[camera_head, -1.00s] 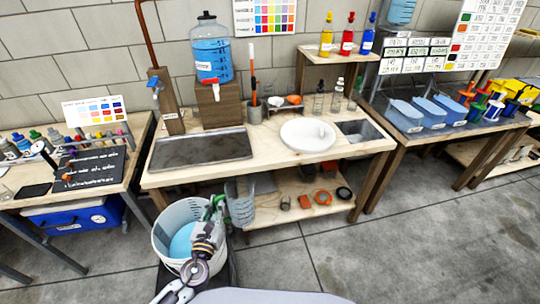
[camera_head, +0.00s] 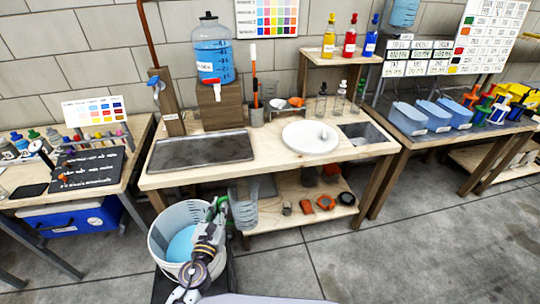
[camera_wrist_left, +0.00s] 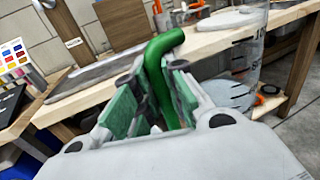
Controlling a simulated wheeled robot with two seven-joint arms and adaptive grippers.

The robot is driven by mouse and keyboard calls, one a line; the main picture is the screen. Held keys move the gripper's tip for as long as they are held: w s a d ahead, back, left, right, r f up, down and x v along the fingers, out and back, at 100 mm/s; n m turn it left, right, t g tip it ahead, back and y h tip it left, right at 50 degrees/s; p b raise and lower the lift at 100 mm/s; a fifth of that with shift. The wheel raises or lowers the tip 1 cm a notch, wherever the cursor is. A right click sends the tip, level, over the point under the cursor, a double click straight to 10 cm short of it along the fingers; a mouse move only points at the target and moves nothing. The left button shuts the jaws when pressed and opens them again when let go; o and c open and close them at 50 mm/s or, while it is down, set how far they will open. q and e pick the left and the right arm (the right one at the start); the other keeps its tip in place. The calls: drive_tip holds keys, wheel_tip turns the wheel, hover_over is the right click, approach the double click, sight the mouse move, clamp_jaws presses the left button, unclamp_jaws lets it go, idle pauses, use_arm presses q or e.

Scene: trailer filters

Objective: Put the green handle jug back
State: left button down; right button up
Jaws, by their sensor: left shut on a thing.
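My left gripper (camera_head: 216,216) is shut on the green handle of the clear measuring jug (camera_head: 244,205), in front of the workbench's front edge. The jug is held upright, beside and a little above the white bucket. In the left wrist view, the green handle (camera_wrist_left: 160,65) sits between the finger pads of my left gripper (camera_wrist_left: 150,100). The jug's clear wall with dark markings (camera_wrist_left: 245,50) shows to the right of the handle. My right gripper is not in view.
The wooden workbench (camera_head: 255,150) holds a metal tray (camera_head: 200,150) and a white basin (camera_head: 310,137). Its lower shelf holds small items. Three blue bins (camera_head: 432,114) stand on the right table. Floor at right is clear.

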use_arm(q)
drive_tip(key=shift+w+r, duration=0.1)
drive_tip(key=shift+w, duration=0.1)
